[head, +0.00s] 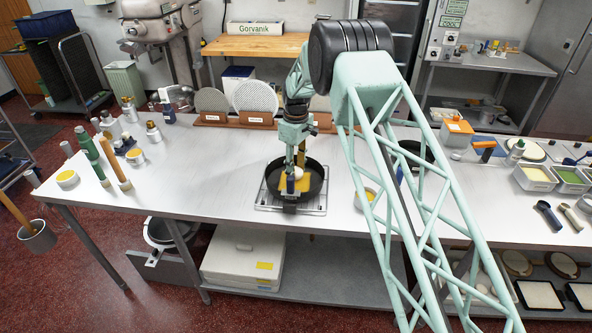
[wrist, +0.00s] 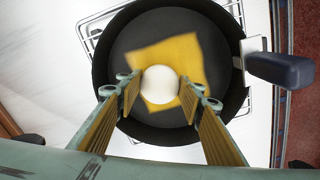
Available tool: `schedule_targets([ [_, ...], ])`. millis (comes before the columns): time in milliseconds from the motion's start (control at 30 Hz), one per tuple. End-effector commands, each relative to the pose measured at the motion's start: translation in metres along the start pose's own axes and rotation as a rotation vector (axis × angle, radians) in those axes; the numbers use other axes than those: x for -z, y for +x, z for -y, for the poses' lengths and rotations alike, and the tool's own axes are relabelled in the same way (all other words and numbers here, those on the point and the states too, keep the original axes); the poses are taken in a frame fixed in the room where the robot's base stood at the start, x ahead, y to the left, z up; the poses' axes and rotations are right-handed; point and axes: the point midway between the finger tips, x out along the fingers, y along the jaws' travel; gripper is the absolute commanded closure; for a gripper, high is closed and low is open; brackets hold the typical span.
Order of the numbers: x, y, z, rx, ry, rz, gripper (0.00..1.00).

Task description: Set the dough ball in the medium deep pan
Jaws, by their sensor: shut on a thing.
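The dough ball (wrist: 160,84) is a smooth white ball between the two finger pads of my gripper (wrist: 160,90) in the wrist view. My gripper is shut on it, pointing down over a round black pan (wrist: 125,38). A yellow square sheet (wrist: 180,50) lies in the pan under the ball. I cannot tell whether the ball touches the sheet. The pan's dark handle (wrist: 282,70) points towards the table's front edge.
The pan stands on a wire rack (head: 318,205) on the steel table (head: 220,180). Another dark pan (head: 428,155) stands to the right, partly behind my arm. Green and brown upright rollers (head: 88,150) stand at the left. Round plates (head: 255,97) stand in holders behind.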

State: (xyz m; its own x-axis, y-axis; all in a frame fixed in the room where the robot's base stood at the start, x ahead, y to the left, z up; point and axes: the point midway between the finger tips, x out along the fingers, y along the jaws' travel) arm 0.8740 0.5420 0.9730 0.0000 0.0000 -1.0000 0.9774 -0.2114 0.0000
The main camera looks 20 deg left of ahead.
Motion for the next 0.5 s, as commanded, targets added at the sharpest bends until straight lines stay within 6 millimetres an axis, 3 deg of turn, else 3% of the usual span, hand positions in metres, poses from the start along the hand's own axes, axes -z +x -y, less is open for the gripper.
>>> schedule_targets([
  [500,0.0000,0.0048,0.0000,0.000,0.000,0.000,0.77],
])
